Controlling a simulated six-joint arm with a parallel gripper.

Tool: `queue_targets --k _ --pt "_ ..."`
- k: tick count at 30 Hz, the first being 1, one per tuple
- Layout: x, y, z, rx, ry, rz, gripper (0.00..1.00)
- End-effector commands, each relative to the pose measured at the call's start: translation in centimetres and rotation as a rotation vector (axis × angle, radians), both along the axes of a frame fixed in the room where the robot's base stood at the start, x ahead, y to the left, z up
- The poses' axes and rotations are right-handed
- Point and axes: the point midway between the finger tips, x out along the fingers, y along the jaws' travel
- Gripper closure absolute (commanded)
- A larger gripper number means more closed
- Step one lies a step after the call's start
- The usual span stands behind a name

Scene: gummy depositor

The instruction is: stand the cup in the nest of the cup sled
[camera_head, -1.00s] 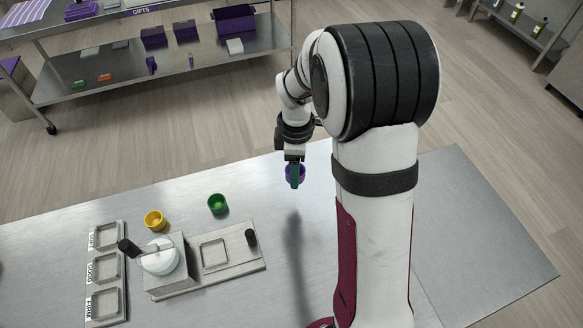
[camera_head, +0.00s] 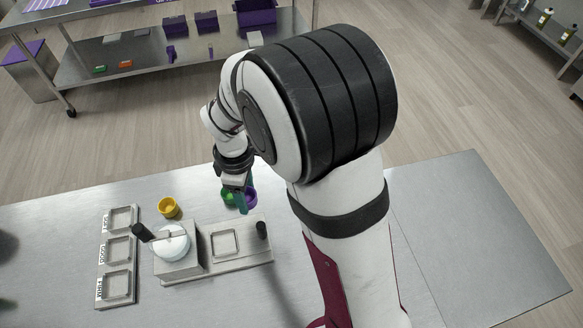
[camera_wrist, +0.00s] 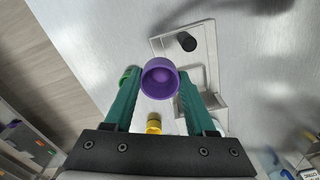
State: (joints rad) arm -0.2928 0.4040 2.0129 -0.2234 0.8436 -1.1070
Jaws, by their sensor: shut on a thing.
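My gripper (camera_head: 243,204) is shut on a purple cup (camera_wrist: 160,79), one green finger on each side of it. In the head view the purple cup (camera_head: 251,196) is partly hidden by a finger and is held above the table. The cup's open mouth faces the wrist camera. The cup sled (camera_head: 254,255) is a flat metal plate with a square raised nest (camera_head: 226,243) and a black knob (camera_head: 262,230). In the head view my gripper is just above and behind the sled. The knob also shows in the wrist view (camera_wrist: 186,41).
A green cup (camera_head: 227,196) stands behind the sled, partly hidden by my gripper. A yellow cup (camera_head: 168,207) stands farther left. The depositor (camera_head: 177,258) with its white bowl adjoins the sled's left. A labelled tray (camera_head: 117,287) lies left of that. The table's right is clear.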

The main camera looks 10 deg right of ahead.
Motion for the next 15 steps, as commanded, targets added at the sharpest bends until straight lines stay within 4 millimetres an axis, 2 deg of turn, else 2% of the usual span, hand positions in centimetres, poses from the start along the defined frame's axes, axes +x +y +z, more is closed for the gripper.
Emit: queue_targets --k 1,3,6,9,15 --pt "-1.1 2.1 0.0 0.000 0.000 0.012 1.00" --pt "-2.6 4.5 -0.1 0.000 -0.001 0.010 1.00" --pt "-4.2 6.5 -0.2 0.000 -0.001 0.005 1.00" --pt "-4.9 7.3 -0.3 0.001 -0.001 0.000 1.00" --pt "-4.9 7.4 -0.3 0.001 -0.001 -0.003 1.00"
